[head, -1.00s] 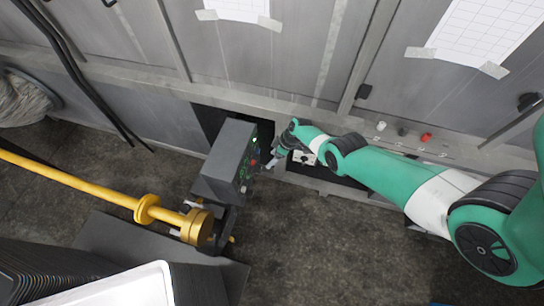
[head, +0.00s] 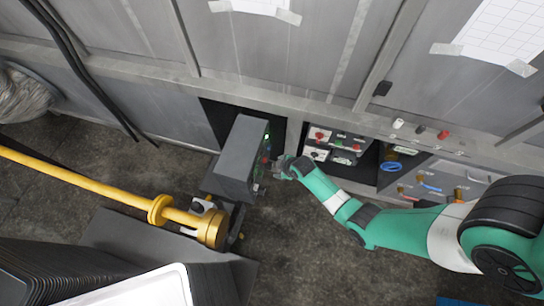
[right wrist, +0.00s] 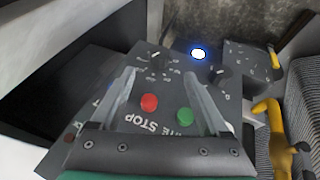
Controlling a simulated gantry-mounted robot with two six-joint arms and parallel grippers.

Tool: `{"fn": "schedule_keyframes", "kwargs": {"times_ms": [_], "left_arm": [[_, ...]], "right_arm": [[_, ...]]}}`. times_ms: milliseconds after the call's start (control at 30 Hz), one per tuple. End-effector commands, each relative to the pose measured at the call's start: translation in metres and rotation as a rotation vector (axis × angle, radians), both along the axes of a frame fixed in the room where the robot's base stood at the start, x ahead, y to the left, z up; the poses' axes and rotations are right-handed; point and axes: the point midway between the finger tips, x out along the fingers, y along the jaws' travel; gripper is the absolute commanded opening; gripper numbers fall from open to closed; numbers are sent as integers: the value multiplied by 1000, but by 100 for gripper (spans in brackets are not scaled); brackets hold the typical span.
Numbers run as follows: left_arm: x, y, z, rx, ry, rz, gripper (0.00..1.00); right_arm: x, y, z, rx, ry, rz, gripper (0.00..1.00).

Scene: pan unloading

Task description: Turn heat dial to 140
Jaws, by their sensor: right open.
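A dark grey control box (head: 236,162) stands left of my right gripper (head: 276,168) in the head view. In the right wrist view its face has a black dial (right wrist: 155,57) with a printed scale, a second dial (right wrist: 221,73) to the right, and a lit blue-white lamp (right wrist: 198,54) between them. The scale numbers are too small to read, and I cannot tell which dial is for heat. My right gripper (right wrist: 159,76) is open and empty, its fingers spread before the panel, with the first dial beyond the gap between them. My left gripper is not in view.
A red button (right wrist: 149,102) and a green button (right wrist: 185,116) lie between the fingers in the wrist view. A yellow bar (head: 90,184) runs in from the left. A recess with small switch boxes (head: 338,146) lies right of my gripper. Dark floor is open below.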

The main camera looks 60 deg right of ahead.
Motion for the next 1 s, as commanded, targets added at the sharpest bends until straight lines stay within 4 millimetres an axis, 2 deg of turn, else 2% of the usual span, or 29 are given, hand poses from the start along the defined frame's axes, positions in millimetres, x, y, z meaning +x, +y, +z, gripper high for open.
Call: {"fn": "schedule_keyframes", "kwargs": {"times_ms": [33, 100, 333, 500, 800, 867, 1000], "left_arm": [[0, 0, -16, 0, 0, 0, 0], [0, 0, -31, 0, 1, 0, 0], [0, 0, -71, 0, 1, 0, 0], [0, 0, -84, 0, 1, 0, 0], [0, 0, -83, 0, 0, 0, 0], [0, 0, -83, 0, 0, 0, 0], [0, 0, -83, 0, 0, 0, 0]], "right_arm": [[5, -3, -17, -1, -1, 0, 79], [12, -6, -33, 0, 0, 0, 79], [34, -17, -75, 0, -1, -1, 79], [43, -21, -87, -1, -2, -1, 79], [44, -22, -87, 0, -1, -1, 79], [44, -22, -87, 0, -1, -1, 72], [44, -22, -87, 0, -1, -1, 46]]}}
